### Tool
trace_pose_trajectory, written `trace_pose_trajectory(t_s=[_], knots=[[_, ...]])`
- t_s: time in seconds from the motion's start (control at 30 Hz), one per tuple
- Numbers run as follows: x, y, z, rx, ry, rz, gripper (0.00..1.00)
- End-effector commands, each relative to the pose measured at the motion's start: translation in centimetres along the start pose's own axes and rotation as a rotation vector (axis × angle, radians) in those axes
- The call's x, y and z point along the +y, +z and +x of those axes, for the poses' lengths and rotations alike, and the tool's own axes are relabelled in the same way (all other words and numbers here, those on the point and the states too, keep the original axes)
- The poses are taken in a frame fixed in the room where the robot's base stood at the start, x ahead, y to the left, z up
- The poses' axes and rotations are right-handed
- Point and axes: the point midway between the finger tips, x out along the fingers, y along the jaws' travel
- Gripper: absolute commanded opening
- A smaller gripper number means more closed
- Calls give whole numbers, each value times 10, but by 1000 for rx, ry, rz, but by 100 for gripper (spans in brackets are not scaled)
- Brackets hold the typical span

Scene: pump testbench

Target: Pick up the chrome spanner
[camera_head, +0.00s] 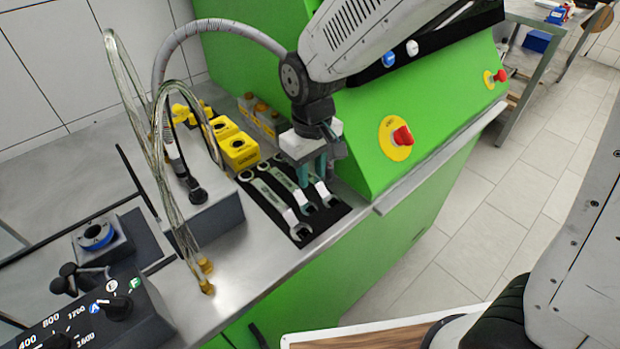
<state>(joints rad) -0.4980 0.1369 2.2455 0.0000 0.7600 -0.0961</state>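Three chrome spanners lie side by side on a black mat (323,225) on the metal bench top. The left spanner (270,196) has its open jaw toward the front. The middle spanner (283,179) and the right spanner (323,193) lie beside it, each partly hidden by my gripper. My gripper (312,175) points down over the middle and right spanners, its two teal fingertips apart. I cannot tell whether the fingertips touch a spanner. No spanner is visibly lifted off the mat.
A green cabinet with a red emergency button (402,136) rises just right of the mat. Yellow blocks (238,150) stand behind the spanners. A grey box (205,215) with hoses stands to the left. A control panel (95,312) is at front left.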

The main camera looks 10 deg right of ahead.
Motion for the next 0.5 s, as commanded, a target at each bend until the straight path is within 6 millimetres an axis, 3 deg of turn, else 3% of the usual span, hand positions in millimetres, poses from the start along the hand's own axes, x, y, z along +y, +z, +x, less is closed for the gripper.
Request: trace_pose_trajectory(t_s=[0.1,0.33,0.43,0.5], knots=[[0,0,10,-1,0,0,31],[0,0,11,1,0,0,31],[0,0,11,1,0,0,6],[0,0,11,1,0,0,0]])
